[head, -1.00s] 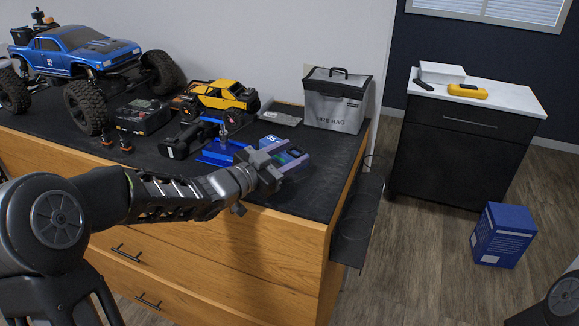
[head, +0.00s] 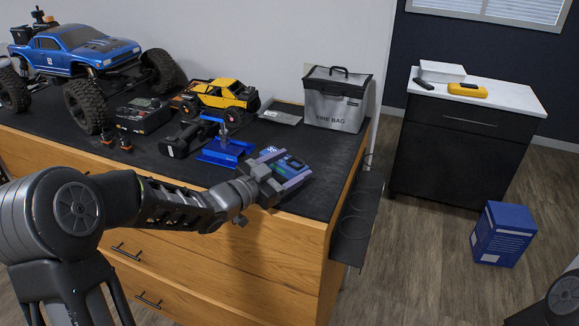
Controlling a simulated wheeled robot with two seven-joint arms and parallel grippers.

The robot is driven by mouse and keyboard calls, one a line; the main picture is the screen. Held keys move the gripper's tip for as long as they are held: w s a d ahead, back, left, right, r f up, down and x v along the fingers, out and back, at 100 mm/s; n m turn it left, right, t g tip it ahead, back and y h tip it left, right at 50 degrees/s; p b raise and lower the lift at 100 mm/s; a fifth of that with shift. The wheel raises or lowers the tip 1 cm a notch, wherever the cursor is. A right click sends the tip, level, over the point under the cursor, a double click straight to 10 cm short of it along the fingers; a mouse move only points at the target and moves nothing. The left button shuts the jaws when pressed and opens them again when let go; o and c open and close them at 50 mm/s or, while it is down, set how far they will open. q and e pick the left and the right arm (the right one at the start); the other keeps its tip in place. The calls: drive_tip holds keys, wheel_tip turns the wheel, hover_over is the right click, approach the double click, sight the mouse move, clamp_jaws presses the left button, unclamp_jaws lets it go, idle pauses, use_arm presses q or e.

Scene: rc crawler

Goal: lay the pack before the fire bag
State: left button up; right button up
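The pack (head: 290,166) is a blue-purple block with a dark, coloured label. It is near the front right of the black-topped workbench. My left gripper (head: 271,176) is at the near side of the pack, with its fingers around it, and looks shut on it. The fingers hide part of the pack, and I cannot tell how far it is above the mat. The fire bag (head: 335,112), silver-grey with a black top edge and handle, stands upright at the back right of the bench. My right gripper is out of view.
A blue stand (head: 222,152) is just left of the pack. A yellow crawler (head: 222,95), a grey tray (head: 281,113), a black charger (head: 143,115) and a large blue truck (head: 85,50) fill the left and back. Bare mat (head: 325,165) lies before the bag.

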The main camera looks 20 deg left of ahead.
use_arm(q)
drive_tip(key=shift+s+r, duration=0.1)
drive_tip(key=shift+r, duration=0.05)
drive_tip(key=b+v, duration=0.1)
drive_tip(key=v, duration=1)
drive_tip(key=shift+s+a, duration=0.25)
drive_tip(key=shift+s, duration=0.05)
